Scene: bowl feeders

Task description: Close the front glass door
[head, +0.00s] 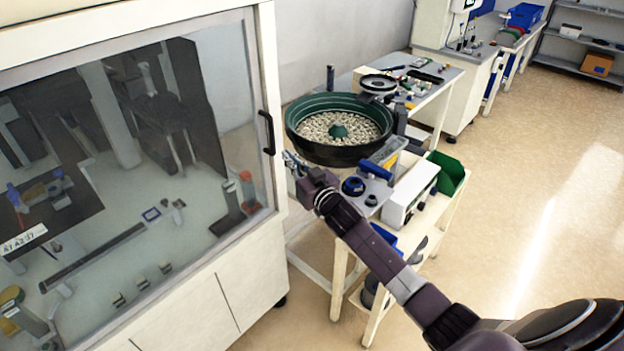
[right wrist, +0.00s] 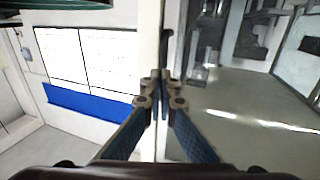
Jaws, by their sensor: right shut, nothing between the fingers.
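The front glass door (head: 140,130) fills the left of the head view, a large clear pane in a pale frame. Its black vertical handle (head: 266,133) is on the right side of the frame. I cannot tell whether a small gap remains at its edge. My right gripper (head: 290,160) is shut and empty, just right of the handle's lower end. In the right wrist view its fingertips (right wrist: 161,88) are together in front of the pale door frame (right wrist: 150,45), with the dark handle (right wrist: 165,48) close behind them; contact is unclear. My left gripper is not in view.
A green bowl feeder (head: 310,142) full of small pale parts stands right of the door. A white cart (head: 340,265) with a white box (head: 408,195) and a green bin (head: 447,172) is below my right arm. Open floor (head: 540,170) lies to the right.

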